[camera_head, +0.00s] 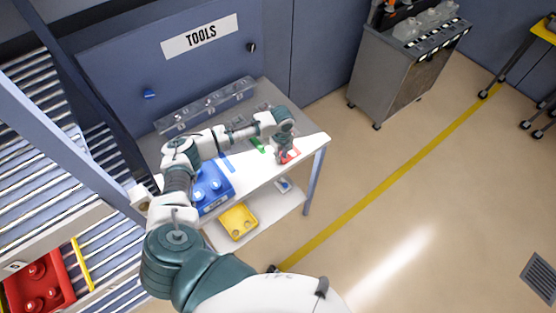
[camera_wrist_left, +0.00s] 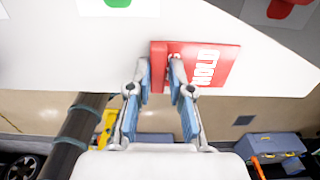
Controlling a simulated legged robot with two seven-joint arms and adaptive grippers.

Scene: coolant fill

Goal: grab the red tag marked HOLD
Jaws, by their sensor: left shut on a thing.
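The red tag marked HOLD (camera_wrist_left: 217,66) lies on the white tabletop near its edge in the left wrist view. In the head view the red tag (camera_head: 291,156) shows at the right front part of the table, partly covered by my gripper. My left gripper (camera_wrist_left: 161,77) is shut on the left end of the tag, with its two blue-padded fingers on either side of a raised red part. In the head view my left gripper (camera_head: 285,155) reaches down to the table at the tag. My right gripper is not in view.
A green tag (camera_head: 257,145) lies on the table left of the red one. A blue bin (camera_head: 212,186) stands at the table's left. A yellow bin (camera_head: 238,221) is on the lower shelf.

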